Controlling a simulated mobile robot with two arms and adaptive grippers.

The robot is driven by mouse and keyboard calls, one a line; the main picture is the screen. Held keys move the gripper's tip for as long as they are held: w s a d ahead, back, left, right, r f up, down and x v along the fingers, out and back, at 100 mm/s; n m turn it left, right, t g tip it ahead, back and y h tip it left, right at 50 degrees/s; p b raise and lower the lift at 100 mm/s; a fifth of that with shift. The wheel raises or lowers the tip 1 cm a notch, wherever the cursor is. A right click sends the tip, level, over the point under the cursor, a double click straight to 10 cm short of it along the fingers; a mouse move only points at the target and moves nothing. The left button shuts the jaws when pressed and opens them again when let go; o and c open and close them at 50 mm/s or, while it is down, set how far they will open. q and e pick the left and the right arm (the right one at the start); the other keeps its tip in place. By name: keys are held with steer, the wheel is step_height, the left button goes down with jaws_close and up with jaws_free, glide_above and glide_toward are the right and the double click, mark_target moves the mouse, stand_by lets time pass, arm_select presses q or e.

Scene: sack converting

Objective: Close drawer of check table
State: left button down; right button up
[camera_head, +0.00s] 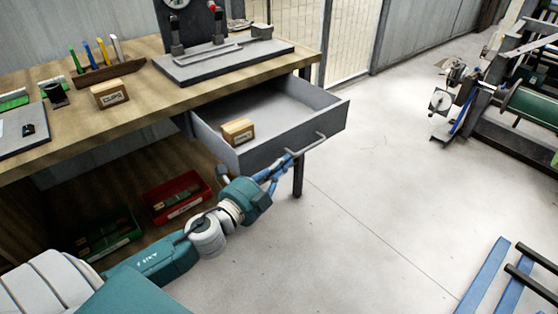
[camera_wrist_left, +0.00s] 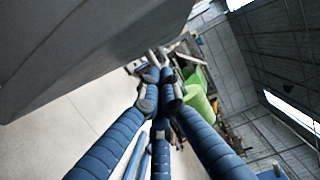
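The check table (camera_head: 190,95) stands at the left in the head view, with a wooden top. Its grey drawer (camera_head: 290,110) is pulled well out under the table's right part. A small labelled wooden block (camera_head: 238,131) lies in the drawer. A metal bar handle (camera_head: 308,145) is on the drawer front. My left gripper (camera_head: 288,160) is at the near end of the handle. In the left wrist view its long blue fingers (camera_wrist_left: 160,78) come close together at the tips, seemingly around the thin bar, beside the grey drawer front (camera_wrist_left: 80,50). The exact contact is hard to see. My right gripper is not in view.
Red (camera_head: 177,196) and green (camera_head: 106,236) bins stand on the lower shelf. A tool holder (camera_head: 107,72), another block (camera_head: 110,93) and a grey device base (camera_head: 222,62) stand on the tabletop. Blue rails (camera_head: 485,275) are at lower right. The floor in between is clear.

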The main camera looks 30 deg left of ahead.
mark_target(233, 122)
arm_select(q)
steer(key=shift+w+a, duration=0.25)
steer(key=shift+a, duration=0.4)
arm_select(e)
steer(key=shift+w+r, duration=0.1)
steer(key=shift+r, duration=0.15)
